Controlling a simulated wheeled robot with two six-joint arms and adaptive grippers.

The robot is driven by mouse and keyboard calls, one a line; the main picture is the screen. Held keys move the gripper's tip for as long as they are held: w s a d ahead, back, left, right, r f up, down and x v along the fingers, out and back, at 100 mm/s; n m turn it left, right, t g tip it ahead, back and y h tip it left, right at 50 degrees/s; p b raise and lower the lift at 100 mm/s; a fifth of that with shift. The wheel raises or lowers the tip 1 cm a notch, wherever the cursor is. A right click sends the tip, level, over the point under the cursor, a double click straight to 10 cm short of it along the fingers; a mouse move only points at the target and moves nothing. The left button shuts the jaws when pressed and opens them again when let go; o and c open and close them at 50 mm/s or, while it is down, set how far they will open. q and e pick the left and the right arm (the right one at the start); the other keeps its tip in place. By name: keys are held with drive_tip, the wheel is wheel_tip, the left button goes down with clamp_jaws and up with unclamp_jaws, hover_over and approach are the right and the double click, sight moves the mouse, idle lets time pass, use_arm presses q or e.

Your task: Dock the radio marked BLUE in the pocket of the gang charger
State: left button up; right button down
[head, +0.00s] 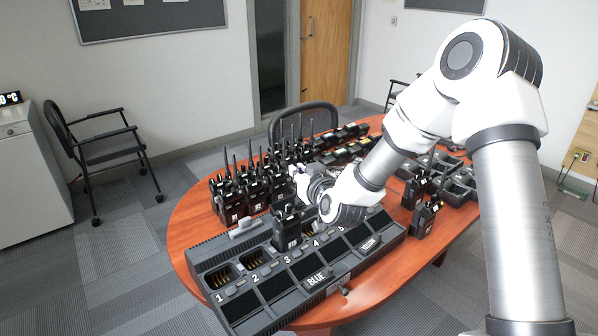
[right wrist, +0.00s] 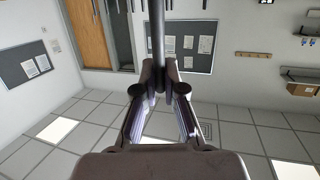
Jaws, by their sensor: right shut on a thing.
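The gang charger (head: 240,235) is a long black unit with numbered pockets along the front of the table. Its front bears a BLUE label (head: 318,277). A black radio (head: 287,232) stands roughly upright at the charger, near pocket 3; its marking is too small to read, and I cannot tell whether it is fully seated. My right gripper (head: 303,183) is just above and behind this radio, its fingertips partly hidden. In the right wrist view the right gripper (right wrist: 158,82) is shut on a thin dark rod, like an antenna (right wrist: 158,35). My left gripper is not in view.
Several upright radios (head: 232,200) stand on the wooden table (head: 190,215) behind the charger. More radios (head: 424,217) and black trays (head: 460,185) are at the right. Pockets 1 and 2 (head: 222,276) look empty. A chair (head: 305,118) stands behind the table.

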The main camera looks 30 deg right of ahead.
drive_tip(key=shift+f+b, duration=0.45)
drive_tip(key=shift+f, duration=0.2)
drive_tip(key=c, duration=1.2)
unclamp_jaws()
drive_tip(key=v, duration=0.7)
drive_tip(key=shift+s, duration=0.25)
drive_tip(key=shift+a, duration=0.1)
